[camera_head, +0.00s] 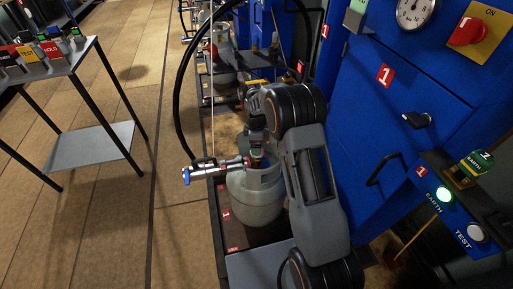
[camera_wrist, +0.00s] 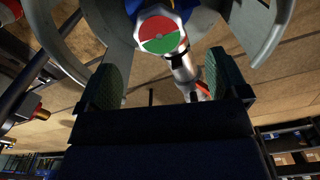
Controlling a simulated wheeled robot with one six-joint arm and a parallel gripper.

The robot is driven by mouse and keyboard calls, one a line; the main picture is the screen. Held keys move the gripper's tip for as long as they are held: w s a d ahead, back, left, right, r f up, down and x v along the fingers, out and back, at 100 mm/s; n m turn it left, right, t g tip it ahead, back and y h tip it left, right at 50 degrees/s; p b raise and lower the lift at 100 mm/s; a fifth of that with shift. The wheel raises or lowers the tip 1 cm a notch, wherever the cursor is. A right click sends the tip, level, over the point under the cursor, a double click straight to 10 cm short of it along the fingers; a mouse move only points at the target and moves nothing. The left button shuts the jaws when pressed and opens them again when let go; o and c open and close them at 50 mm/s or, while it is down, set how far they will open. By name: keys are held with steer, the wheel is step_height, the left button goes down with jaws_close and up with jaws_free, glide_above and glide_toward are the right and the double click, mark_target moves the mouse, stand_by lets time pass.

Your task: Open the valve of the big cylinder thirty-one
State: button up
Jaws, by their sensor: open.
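A big pale grey cylinder (camera_head: 258,205) stands upright on a dark platform at the foot of the blue cabinet. No number thirty-one is legible on it. My gripper (camera_head: 256,153) is just above the cylinder top. In the wrist view, my gripper (camera_wrist: 163,80) is open, with a dark green pad on each side. The valve's round cap (camera_wrist: 160,32), part red and part green, lies ahead between the fingers, inside the cylinder's grey collar (camera_wrist: 258,30). A silver fitting (camera_head: 215,170) with a blue end sticks out left of the cylinder top.
The blue cabinet (camera_head: 345,130), with a gauge (camera_head: 414,12) and red knob (camera_head: 467,32), rises close on the right. Another cylinder (camera_head: 222,75) stands behind. A black hoop (camera_head: 181,90) is at left. A table (camera_head: 85,55) stands far left, with clear floor between.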

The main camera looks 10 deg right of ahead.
step_height(320, 180, up, 8)
steer(key=p, duration=0.1)
steer(key=shift+r, duration=0.15)
stand_by(0.5)
steer(key=s+r+m+t+p, duration=0.3)
steer(key=s+r+m+p, duration=1.2)
steer(key=s+r, duration=1.2)
step_height(320, 180, up, 4)
steer(key=p, duration=0.3)
steer(key=shift+d+t, duration=0.25)
steer(key=shift+t, duration=0.05)
